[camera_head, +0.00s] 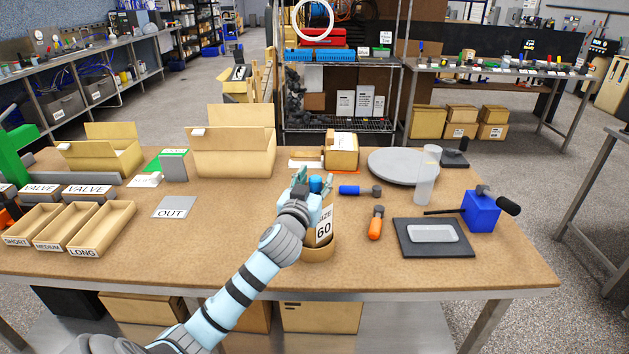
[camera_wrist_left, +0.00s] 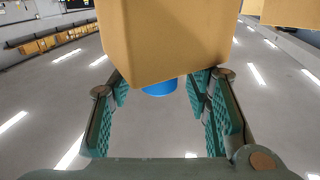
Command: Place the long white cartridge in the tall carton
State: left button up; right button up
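A whitish translucent cylinder (camera_head: 424,185) stands upright by the right edge of the round grey disc; it is the only thing I see like the long white cartridge. The taller of two open cartons (camera_head: 235,158) stands at the back of the table, left of centre. My left gripper (camera_head: 314,181) is above the round brown container with the SIZE 60 label, far left of the cylinder. In the wrist view my left gripper (camera_wrist_left: 158,98) has its fingers apart, with nothing clearly held. A tan carton face (camera_wrist_left: 165,40) and part of a blue thing (camera_wrist_left: 160,88) show beyond. My right gripper is not visible.
A lower open carton (camera_head: 100,153) and three labelled trays (camera_head: 70,228) lie left. Blue-handled (camera_head: 355,190) and orange-handled (camera_head: 375,224) tools, a dark mat (camera_head: 408,247) and a blue device (camera_head: 481,212) lie right. The front right tabletop is clear.

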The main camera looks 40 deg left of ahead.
pick_arm(q)
jog(key=shift+r, duration=0.1)
jog(key=v, duration=1.2)
